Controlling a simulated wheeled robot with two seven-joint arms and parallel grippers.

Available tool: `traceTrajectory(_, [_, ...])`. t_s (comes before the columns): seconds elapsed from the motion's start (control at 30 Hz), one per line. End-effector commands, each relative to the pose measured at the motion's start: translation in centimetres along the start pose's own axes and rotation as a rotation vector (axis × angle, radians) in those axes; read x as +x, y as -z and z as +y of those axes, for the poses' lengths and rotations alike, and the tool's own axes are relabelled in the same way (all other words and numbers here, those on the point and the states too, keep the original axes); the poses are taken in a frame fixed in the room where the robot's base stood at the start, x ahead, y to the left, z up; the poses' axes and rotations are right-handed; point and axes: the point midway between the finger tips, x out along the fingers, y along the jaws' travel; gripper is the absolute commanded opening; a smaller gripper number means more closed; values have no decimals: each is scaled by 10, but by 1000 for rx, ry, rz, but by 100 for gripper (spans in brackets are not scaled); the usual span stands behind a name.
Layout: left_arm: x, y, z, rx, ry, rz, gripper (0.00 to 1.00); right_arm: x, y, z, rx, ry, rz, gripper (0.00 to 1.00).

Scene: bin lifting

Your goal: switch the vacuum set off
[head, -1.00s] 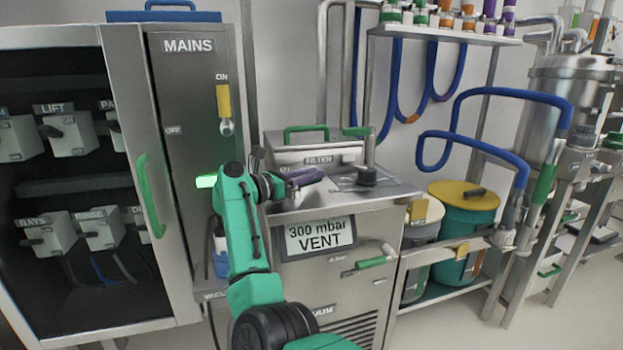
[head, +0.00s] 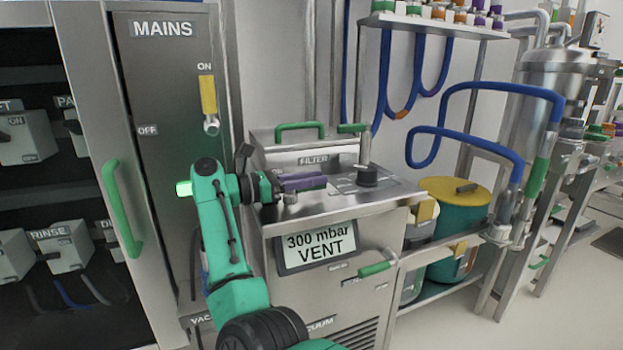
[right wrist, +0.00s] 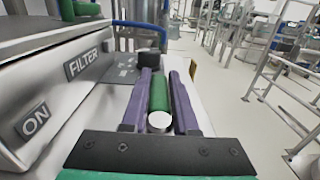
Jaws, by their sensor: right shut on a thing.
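The vacuum set (head: 335,300) is a steel cabinet with a tilted display (head: 318,246) reading "300 mbar VENT". My right gripper (head: 322,182) reaches in from the left over its top, purple fingers pointing right. In the right wrist view the gripper (right wrist: 160,75) has a finger along each side of a green handle (right wrist: 159,95) with a pale round end. The fingers are shut on this handle; they hide most of it in the head view. A label reading "ON" (right wrist: 36,120) is on the steel front at left. My left gripper is not in view.
A filter box (head: 290,155) with a green handle stands behind the gripper, beside an upright metal post (head: 365,150). A mains cabinet (head: 165,90) stands at left with a green door handle (head: 122,210). A yellow-lidded drum (head: 455,188) and blue hoses (head: 470,140) are at right.

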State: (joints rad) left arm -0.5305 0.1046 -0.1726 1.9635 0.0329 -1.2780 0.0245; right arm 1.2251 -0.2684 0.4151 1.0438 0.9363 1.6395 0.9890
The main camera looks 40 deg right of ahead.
Motion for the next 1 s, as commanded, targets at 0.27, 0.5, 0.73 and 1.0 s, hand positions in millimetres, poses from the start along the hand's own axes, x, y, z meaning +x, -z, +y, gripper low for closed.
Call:
traceTrajectory(0.27, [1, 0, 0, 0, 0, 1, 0, 2, 5, -2, -5, 10, 8, 57])
traceTrajectory(0.5, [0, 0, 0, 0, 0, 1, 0, 0, 2, -1, -2, 7, 5, 57])
traceTrajectory(0.73, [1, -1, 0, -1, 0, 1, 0, -24, 1, 0, -3, 5, 5, 57])
traceTrajectory(1.0, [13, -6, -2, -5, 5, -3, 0, -62, 1, 0, -3, 6, 6, 57])
